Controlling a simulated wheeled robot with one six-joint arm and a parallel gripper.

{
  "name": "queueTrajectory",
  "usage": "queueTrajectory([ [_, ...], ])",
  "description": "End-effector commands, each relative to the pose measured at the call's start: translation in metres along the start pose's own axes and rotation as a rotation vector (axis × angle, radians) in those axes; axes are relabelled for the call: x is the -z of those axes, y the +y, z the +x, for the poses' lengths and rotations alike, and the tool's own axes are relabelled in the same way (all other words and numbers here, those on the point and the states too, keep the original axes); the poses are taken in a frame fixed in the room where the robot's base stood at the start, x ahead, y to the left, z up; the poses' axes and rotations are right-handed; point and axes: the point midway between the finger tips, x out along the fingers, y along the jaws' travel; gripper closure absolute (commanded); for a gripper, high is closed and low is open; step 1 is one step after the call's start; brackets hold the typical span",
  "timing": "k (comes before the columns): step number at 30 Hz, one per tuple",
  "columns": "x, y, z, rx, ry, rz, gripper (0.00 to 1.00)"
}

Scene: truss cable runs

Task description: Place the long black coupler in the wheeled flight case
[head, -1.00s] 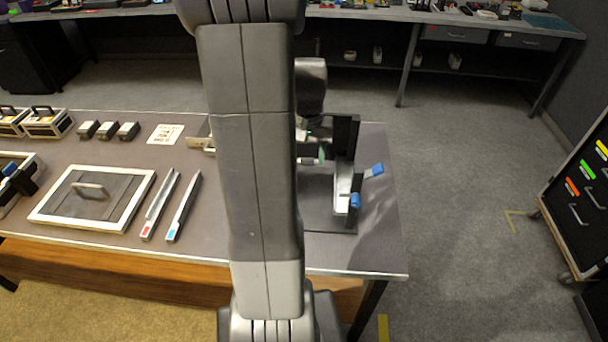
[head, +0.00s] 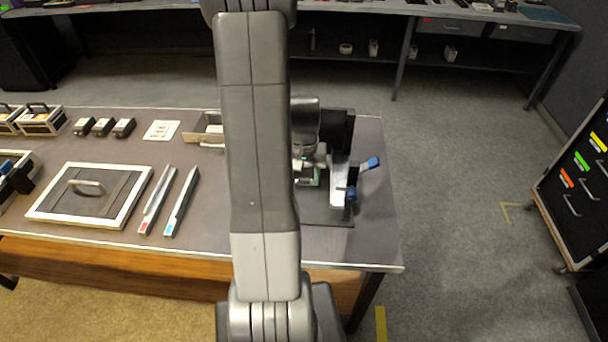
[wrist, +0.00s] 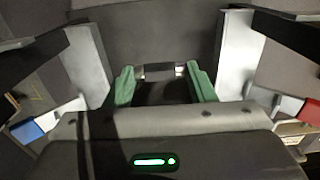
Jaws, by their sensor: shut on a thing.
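My gripper (wrist: 163,88) shows in the wrist view with green fingers on either side of a dark piece with a shiny metal band (wrist: 165,72). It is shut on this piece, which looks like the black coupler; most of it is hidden. In the head view my gripper (head: 309,172) is low at a fixture (head: 328,213) with a dark base, a black upright and blue levers, partly behind my arm. A black case (head: 578,185) with coloured labels and handles stands on wheels on the floor at far right; it may be the flight case.
The workbench (head: 375,235) holds a framed panel (head: 60,212), two long bars (head: 181,202), small black blocks (head: 102,127) and small handled cases (head: 42,120). Light grey fixture jaws (wrist: 235,50) flank my gripper. Floor between the bench and the wheeled case is clear.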

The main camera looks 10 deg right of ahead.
Motion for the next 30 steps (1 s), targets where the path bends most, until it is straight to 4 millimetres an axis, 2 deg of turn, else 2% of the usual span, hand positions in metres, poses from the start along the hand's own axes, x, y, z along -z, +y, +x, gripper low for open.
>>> queueTrajectory([
  [15,0.0,0.0,0.012,0.0,0.0,0.0,0.76],
  [16,0.0,0.0,0.012,0.0,0.0,0.0,0.46],
  [19,0.0,0.0,0.012,0.0,0.0,0.0,0.28],
  [30,0.0,0.0,0.007,0.0,0.0,0.0,0.28],
])
